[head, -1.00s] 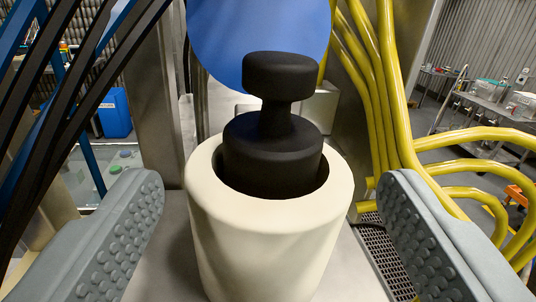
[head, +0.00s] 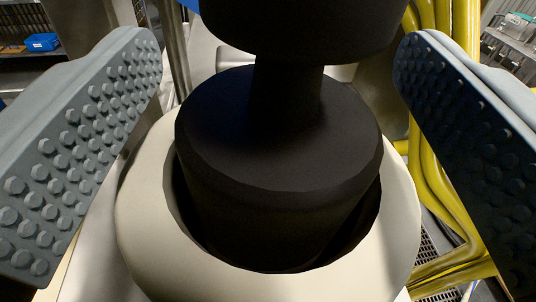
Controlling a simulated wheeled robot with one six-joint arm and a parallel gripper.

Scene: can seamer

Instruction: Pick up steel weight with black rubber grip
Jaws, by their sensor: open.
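The weight (head: 280,135) fills the middle of the head view. It looks black all over, with a wide body, a narrow neck and a broad knob cut off by the top edge; no bare steel shows. It stands upright in a cream round holder (head: 150,215), its lower part hidden inside. A dark gap shows between it and the holder's rim. My gripper (head: 278,75) is open, with one grey studded finger on each side of the weight. Neither finger appears to touch it.
Thick yellow hoses (head: 435,185) run down behind the right finger. A floor grating (head: 437,250) shows at the lower right. A small blue bin (head: 42,42) stands on a shelf at the far upper left. A bench with containers is at the far upper right.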

